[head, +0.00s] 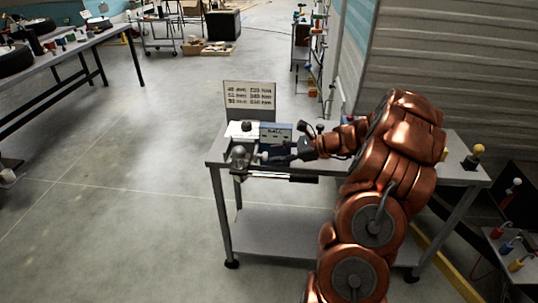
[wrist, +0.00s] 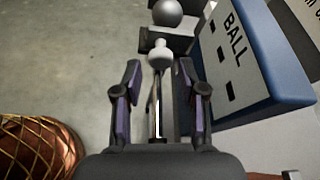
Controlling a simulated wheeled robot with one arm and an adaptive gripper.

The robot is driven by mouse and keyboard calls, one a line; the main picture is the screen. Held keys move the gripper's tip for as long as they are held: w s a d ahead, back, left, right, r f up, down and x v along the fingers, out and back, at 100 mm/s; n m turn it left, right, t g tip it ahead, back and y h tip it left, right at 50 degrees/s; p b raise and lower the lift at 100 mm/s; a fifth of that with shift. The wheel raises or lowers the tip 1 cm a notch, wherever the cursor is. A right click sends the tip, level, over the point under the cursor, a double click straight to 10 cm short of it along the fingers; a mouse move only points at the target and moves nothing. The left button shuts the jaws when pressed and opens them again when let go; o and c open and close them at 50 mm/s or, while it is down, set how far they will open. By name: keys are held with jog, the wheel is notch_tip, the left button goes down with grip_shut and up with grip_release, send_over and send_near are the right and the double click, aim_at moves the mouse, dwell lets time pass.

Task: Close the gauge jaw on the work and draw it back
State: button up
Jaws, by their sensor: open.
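In the wrist view a grey ball (wrist: 168,12), which looks like the work, rests at a dark block (wrist: 160,40) at the top. A pale rounded knob (wrist: 159,50) stands just in front of it, with a thin rod or rail (wrist: 157,105) running back toward me; these look like the gauge's jaw parts. My gripper (wrist: 160,72) is open, one finger on each side of the rod, with the knob just beyond the fingertips. In the head view the ball (head: 239,154) is at the bench's left end, and my gripper (head: 284,155) reaches toward it from the right.
A blue and white box marked BALL (wrist: 240,50) stands close to the right of my gripper. A sign with sizes (head: 249,95) stands behind on the wheeled bench (head: 330,165). A yellow-topped knob (head: 478,150) is at the bench's right end. Floor to the left is clear.

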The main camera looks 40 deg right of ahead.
jog(key=shift+x, duration=1.65)
grip_shut()
